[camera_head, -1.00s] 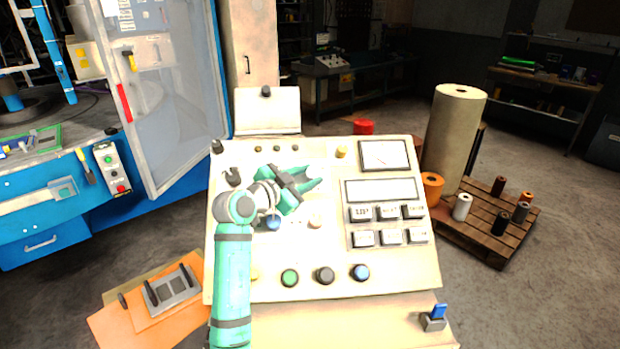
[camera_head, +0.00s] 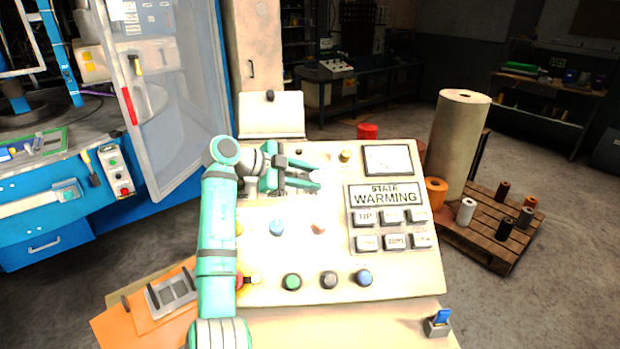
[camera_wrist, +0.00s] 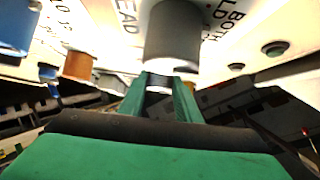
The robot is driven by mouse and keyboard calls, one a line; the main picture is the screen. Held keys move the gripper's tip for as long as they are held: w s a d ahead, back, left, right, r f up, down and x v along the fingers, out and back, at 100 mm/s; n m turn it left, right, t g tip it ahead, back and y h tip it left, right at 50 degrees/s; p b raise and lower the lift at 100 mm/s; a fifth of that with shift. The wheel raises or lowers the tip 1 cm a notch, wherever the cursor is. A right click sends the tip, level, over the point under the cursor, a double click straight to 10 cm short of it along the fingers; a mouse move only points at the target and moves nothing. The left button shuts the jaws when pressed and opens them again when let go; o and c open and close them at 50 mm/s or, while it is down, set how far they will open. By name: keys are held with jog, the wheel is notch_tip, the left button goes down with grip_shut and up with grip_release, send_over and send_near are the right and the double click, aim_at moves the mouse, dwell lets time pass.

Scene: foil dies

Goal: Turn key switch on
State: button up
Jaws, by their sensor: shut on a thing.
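The sloped cream control panel (camera_head: 300,245) faces me. My gripper (camera_head: 318,178) is low over its upper left part, fingers pointing right. In the wrist view my gripper (camera_wrist: 160,80) is shut on a small pale part at the end of a dark grey cylinder (camera_wrist: 173,35), which I take for the key switch; the fingers hide most of the held part. Lettering around the cylinder is partly cut off. In the head view my gripper hides the key switch.
Blue (camera_head: 276,227) and pale (camera_head: 319,227) knobs sit just below my gripper. A glass machine door (camera_head: 180,100) stands open at left.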

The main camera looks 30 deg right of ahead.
jog(key=shift+f, duration=0.1)
dwell(0.3)
jog(key=o, duration=1.1)
jog(key=shift+c, duration=0.2)
jog(key=v, duration=1)
jog(key=shift+a+r, duration=0.25)
jog(key=shift+a, duration=0.1)
